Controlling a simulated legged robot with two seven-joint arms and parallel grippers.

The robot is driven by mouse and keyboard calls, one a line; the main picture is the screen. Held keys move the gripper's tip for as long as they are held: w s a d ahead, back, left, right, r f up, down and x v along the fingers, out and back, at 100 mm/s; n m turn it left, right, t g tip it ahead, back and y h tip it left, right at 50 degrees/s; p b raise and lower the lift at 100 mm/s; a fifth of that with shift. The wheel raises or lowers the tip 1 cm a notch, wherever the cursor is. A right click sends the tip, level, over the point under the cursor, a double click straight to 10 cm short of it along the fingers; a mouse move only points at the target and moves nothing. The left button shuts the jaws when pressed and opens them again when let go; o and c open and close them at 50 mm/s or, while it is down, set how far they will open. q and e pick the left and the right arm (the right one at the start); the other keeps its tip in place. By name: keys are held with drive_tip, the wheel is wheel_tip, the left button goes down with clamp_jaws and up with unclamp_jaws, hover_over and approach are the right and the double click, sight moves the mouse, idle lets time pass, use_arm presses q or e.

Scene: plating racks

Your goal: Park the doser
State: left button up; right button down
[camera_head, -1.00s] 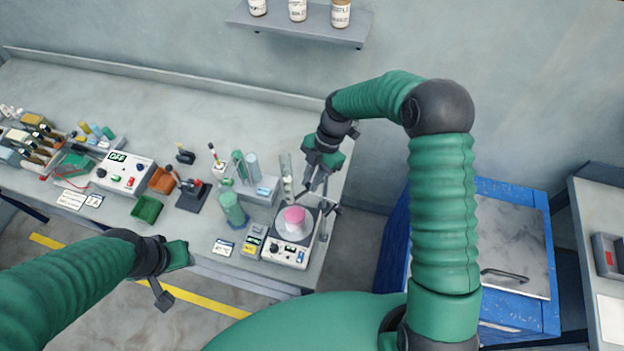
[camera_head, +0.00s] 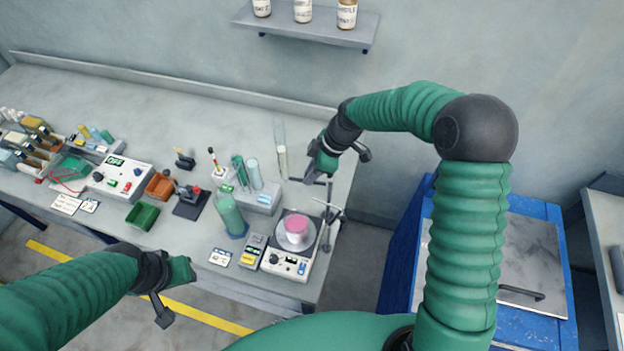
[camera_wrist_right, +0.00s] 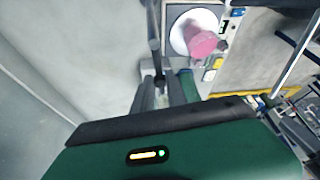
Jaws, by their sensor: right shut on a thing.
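My right gripper (camera_head: 298,179) is shut on a slim clear upright tube with a pale label, which I take to be the doser (camera_head: 281,150). It stands above the bench, behind and right of a grey block (camera_head: 266,203) holding clear and green cylinders. In the right wrist view the gripper (camera_wrist_right: 163,98) has a pale piece between its fingers; the rest of the doser is hidden there. My left gripper (camera_head: 178,287) hangs at the front of the bench, apart from everything; its jaws are unclear.
A pink-topped beaker (camera_head: 296,226) sits on a white plate device (camera_head: 287,264), beside a thin metal stand (camera_head: 328,215). A green bottle (camera_head: 230,215) stands to the left. A control box (camera_head: 118,176) and bins are farther left. The bench behind is clear.

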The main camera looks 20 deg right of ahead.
drive_tip(key=shift+w+d+r+m+t+b, duration=0.15)
drive_tip(key=shift+w+m+t+b, duration=0.15)
drive_tip(key=shift+m, duration=0.3)
drive_tip(key=shift+w+r+m+t+b, duration=0.15)
drive_tip(key=shift+w+m+t, duration=0.2)
drive_tip(key=shift+m, duration=0.25)
drive_tip(key=c, duration=1.5)
unclamp_jaws()
drive_tip(key=shift+o, duration=0.8)
drive_tip(key=shift+f, duration=0.2)
